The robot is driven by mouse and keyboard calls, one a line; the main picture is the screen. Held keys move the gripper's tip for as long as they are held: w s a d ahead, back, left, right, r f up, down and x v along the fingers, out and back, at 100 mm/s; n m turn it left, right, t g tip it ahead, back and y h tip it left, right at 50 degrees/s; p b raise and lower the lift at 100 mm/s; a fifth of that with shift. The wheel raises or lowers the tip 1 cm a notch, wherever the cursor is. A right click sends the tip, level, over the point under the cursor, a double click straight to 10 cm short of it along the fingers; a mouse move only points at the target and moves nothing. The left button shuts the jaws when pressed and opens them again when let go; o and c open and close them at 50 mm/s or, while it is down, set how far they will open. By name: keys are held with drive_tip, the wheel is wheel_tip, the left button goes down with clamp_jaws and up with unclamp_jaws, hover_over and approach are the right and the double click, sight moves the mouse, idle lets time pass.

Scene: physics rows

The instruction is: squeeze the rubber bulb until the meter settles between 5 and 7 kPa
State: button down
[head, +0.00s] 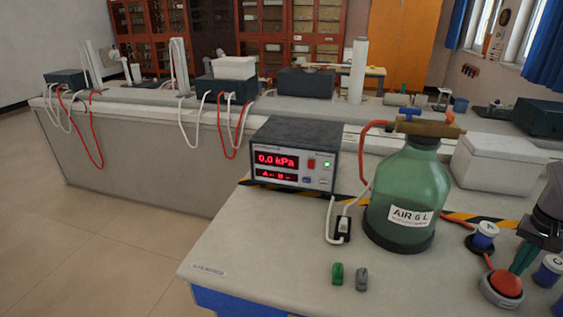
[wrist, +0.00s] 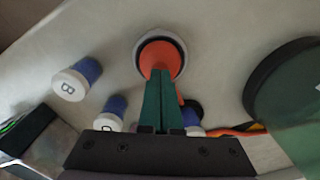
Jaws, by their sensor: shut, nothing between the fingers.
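The red-orange rubber bulb (head: 507,282) sits in a grey round base on the bench at the lower right. It also shows in the wrist view (wrist: 163,50). My gripper (head: 516,268) has green fingers, shut together with nothing between them. In the wrist view the closed fingertips (wrist: 160,73) overlap the near part of the bulb; I cannot tell whether they touch it. The meter (head: 293,155) reads 0.0 kPa in red, with a second line showing A and B with dashes. A green bottle (head: 405,190) marked AIR 6 L stands between meter and bulb.
A green and a grey small piece (head: 361,279) lie at the front. The front bench top is mostly clear.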

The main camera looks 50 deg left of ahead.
sight(511, 275)
drive_tip(key=shift+f, duration=1.65)
drive_tip(key=shift+r, duration=1.75)
drive_tip(key=shift+f, duration=1.7)
drive_tip(key=shift+r, duration=1.7)
